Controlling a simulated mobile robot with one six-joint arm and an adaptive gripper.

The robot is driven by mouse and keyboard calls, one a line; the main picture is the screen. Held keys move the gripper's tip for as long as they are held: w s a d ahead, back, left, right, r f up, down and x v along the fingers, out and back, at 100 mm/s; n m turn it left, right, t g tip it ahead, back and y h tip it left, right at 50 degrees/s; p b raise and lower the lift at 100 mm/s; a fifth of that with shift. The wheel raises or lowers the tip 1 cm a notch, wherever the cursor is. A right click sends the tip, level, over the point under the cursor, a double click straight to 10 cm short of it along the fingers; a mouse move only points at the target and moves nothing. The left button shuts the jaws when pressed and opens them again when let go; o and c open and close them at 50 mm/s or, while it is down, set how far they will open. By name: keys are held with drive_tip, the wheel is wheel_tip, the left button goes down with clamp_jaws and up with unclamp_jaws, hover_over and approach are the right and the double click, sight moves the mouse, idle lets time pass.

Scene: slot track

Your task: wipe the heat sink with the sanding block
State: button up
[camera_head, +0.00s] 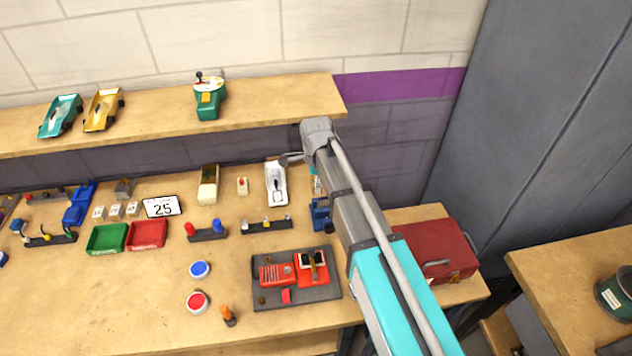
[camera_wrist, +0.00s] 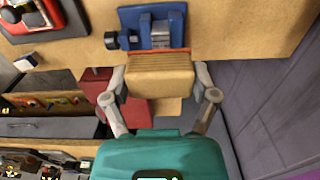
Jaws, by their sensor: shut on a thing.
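In the wrist view, my gripper (camera_wrist: 160,98) is shut on a tan block with a layered side, the sanding block (camera_wrist: 160,75). Its two grey fingers press on the block's left and right ends. Just beyond the block in that view is a blue fixture (camera_wrist: 125,17) with a dark round knob; the pale ridged piece in it looks like the heat sink (camera_wrist: 161,33). Whether block and heat sink touch, I cannot tell. In the head view, my arm covers most of my gripper and block. The blue fixture (camera_head: 320,212) shows partly beside the arm.
A red toolbox (camera_head: 436,249) stands right of my arm. A white toy car (camera_head: 275,184) is close on the left. A grey tray (camera_head: 328,292) with red parts lies nearer. The shelf (camera_head: 265,101) runs along the wall. Bare bench (camera_head: 110,290) shows at front left.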

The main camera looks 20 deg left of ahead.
drive_tip(key=shift+r+p, duration=0.45)
drive_tip(key=shift+r, duration=0.3)
idle(0.6)
